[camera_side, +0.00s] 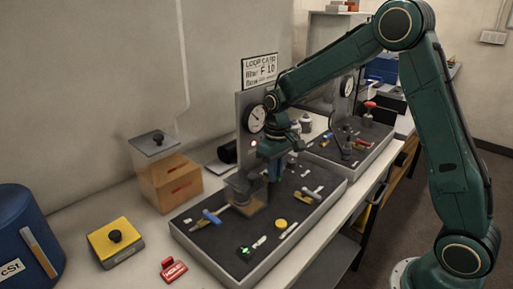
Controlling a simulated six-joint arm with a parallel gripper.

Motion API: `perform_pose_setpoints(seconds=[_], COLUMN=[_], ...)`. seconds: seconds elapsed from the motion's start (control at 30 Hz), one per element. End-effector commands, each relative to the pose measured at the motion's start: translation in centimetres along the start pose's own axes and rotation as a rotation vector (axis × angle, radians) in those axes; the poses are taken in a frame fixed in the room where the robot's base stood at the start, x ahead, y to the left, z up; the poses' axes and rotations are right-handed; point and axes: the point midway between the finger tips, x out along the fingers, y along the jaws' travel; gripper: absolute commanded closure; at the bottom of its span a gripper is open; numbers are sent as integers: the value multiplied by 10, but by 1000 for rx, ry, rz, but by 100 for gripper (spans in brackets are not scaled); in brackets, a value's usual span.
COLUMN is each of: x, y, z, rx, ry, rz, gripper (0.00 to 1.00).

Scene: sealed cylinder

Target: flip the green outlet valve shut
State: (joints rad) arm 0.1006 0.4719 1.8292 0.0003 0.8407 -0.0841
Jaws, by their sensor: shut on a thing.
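A small green piece (244,251) lies near the front of the black panel (215,240); it may be the green outlet valve, but it is too small to tell its handle position. My gripper (262,192) is low over the middle of the panel, apart from the green piece and behind it. It is shut on a blurred grey-brown blocky thing (246,207). The fingertips and the panel beneath them are partly hidden.
The panel also bears a left blue-handled valve (211,217), a right one (311,194) and a yellow knob (281,224). A gauge (256,119) stands behind.

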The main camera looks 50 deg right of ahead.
Motion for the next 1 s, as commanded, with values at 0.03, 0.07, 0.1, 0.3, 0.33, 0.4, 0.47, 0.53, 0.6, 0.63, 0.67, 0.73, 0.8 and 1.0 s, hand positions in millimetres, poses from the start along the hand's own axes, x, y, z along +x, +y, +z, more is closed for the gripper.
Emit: perform_pose_setpoints(seconds=[0.03,0.07,0.1,0.3,0.33,0.4,0.47,0.53,0.6,0.63,0.67,0.73,0.8,1.0], x=[0,-1,-1,0,0,0,0,0,-1,-1,-2,-4,-8,-29], y=[0,0,0,0,0,0,0,0,0,0,0,0,0,0], z=[0,0,0,0,0,0,0,0,0,0,0,0,0,-1], rx=[2,1,1,0,0,-1,-1,-1,-1,-1,-1,-1,-1,-1], ry=[1,1,1,1,1,1,1,1,1,1,1,1,2,5], rz=[0,0,0,0,0,0,0,0,0,0,0,0,0,0], gripper=[100,100,100,65,65,65,65,65,65,65,65,65,65,65])
